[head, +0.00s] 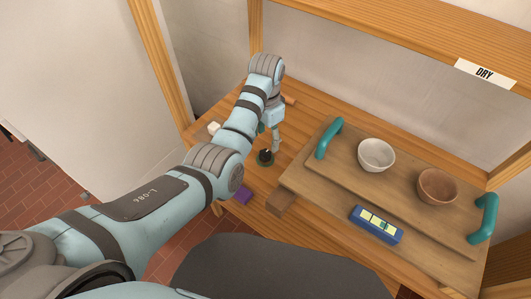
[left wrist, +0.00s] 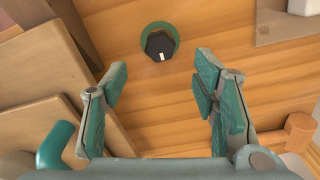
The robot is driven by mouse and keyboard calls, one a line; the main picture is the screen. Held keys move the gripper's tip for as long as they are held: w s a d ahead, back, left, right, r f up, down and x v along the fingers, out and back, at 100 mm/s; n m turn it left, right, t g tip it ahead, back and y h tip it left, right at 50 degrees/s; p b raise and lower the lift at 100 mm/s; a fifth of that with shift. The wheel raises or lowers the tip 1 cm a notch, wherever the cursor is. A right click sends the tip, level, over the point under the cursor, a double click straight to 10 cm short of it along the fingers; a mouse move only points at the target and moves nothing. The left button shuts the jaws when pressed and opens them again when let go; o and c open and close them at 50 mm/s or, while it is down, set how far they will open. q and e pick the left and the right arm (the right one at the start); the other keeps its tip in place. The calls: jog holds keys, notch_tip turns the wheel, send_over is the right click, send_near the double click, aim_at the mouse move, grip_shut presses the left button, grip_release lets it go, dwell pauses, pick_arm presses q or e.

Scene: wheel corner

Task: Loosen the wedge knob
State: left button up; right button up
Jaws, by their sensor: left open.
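The wedge knob looks like a dark knob (head: 264,157) with a green ring around its base, on the wooden table left of the board. In the left wrist view the black knob (left wrist: 160,45) shows a pale mark on its top face, pointing down in the picture. My left gripper (head: 269,140) is above and close to the knob. In the left wrist view the left gripper (left wrist: 161,70) is open, with teal pads spread and nothing between them; the knob lies just beyond the fingertips. My right gripper does not show.
A wooden board (head: 320,190) with two teal handles (head: 329,138) carries a white bowl (head: 376,155), a brown bowl (head: 437,187) and a blue box (head: 376,224). A wooden block (head: 281,204) lies at its left edge. A purple item (head: 243,196) and a white block (head: 214,128) lie left.

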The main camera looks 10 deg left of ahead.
aim_at(266, 152)
pick_arm(q)
notch_tip(266, 152, down, 7)
jog(key=shift+f+b, duration=0.1)
jog(key=shift+b, duration=0.65)
jog(key=c, duration=1.2)
